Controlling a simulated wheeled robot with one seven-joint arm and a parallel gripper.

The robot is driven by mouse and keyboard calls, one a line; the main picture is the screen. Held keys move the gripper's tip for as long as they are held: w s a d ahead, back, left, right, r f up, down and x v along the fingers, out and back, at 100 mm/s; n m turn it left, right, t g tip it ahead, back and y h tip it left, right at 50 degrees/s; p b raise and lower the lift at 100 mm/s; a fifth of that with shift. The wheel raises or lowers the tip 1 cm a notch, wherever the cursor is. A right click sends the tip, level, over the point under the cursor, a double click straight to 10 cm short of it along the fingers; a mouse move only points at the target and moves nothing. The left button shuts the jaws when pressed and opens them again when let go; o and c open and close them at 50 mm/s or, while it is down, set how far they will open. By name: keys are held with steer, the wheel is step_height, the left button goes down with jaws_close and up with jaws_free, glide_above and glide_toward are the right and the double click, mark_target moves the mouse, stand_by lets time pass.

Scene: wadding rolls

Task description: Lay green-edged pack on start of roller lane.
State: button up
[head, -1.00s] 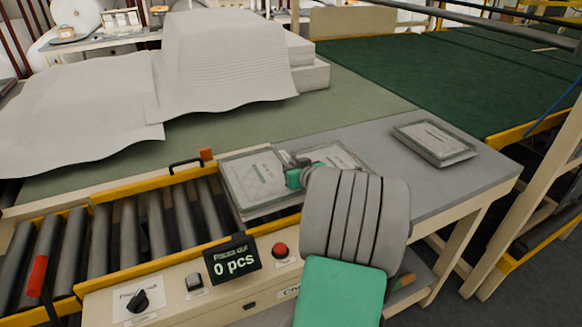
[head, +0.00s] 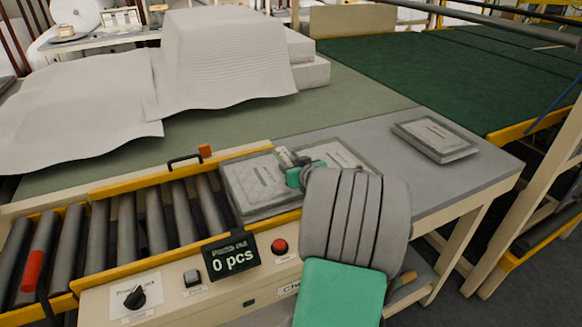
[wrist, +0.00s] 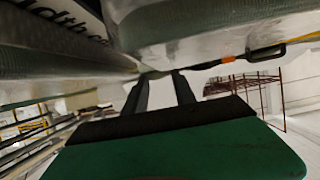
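A flat, clear-wrapped pack with grey-green edges and a pale label (head: 250,184) lies over the near right end of the roller lane (head: 155,217). A similar pale, green-edged surface (head: 343,158) shows on the right behind my wrist; I cannot tell whether it is a second pack. My gripper (head: 287,163) is low at the pack's right part, its tips partly hidden by my own wrist. In the wrist view, my two dark fingers (wrist: 160,82) stand a little apart beneath large pale wrapped surfaces. Whether they grip the pack is unclear.
Another wrapped pack (head: 435,138) lies on the grey table (head: 400,190) at right. Yellow rails (head: 140,182) edge the lane. A counter display (head: 232,257) reads 0 pcs beside a red button (head: 279,246). White wadding (head: 220,60) covers the back.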

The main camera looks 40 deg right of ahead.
steer(key=shift+r+p, duration=0.65)
steer(key=shift+p, duration=0.1)
steer(key=shift+s+r, duration=0.2)
steer(key=shift+r, duration=0.1)
steer(key=v, duration=0.3)
steer(key=b+v, duration=0.1)
steer(key=v, duration=0.6)
steer(key=shift+s+a+f, duration=0.1)
steer(key=shift+s+f, duration=0.15)
steer(key=shift+s, duration=0.05)
steer(key=shift+s+a+r, duration=0.2)
steer(key=shift+s, duration=0.2)
